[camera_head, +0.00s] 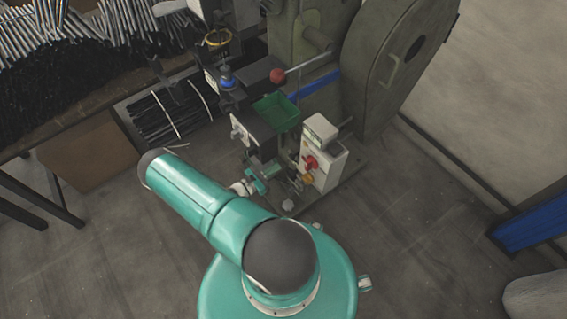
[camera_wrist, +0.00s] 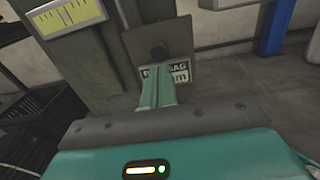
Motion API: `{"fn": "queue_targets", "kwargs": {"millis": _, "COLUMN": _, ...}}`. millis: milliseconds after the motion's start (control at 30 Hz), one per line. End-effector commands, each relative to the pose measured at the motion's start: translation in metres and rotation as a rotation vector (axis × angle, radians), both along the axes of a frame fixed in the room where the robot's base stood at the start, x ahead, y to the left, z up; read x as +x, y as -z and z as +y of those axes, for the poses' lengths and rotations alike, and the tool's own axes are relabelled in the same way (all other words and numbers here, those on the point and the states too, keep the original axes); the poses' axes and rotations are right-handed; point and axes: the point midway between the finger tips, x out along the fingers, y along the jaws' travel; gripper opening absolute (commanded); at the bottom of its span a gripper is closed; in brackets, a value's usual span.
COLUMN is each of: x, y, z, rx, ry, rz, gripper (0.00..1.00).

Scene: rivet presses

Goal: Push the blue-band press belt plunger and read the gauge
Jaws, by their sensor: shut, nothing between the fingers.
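My gripper (camera_wrist: 158,72) is shut and empty, its two teal fingers side by side. A partly hidden sign (camera_wrist: 180,72) shows behind the fingers. In the head view my gripper (camera_head: 262,178) is low in front of the press, which has a blue band (camera_head: 314,86).
A green tray (camera_head: 276,112), a red-knobbed lever (camera_head: 278,75) and a control box with a red switch (camera_head: 322,165) crowd the press front. A rack of rods (camera_head: 70,80) stands left. The floor (camera_head: 430,220) at right is mostly clear.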

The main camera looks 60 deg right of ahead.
Motion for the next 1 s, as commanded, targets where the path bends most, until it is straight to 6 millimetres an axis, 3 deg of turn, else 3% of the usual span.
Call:
{"fn": "queue_targets", "kwargs": {"millis": 200, "x": 0.022, "y": 0.000, "z": 0.040, "rx": 0.000, "ry": -0.003, "rz": -0.001, "gripper": 0.00}}
{"fn": "queue_targets", "kwargs": {"millis": 333, "x": 0.028, "y": 0.000, "z": 0.053, "rx": 0.001, "ry": -0.002, "rz": 0.000, "gripper": 0.00}}
{"fn": "queue_targets", "kwargs": {"millis": 1000, "x": 0.031, "y": 0.000, "z": 0.059, "rx": 0.001, "ry": 0.001, "rz": 0.000, "gripper": 0.00}}
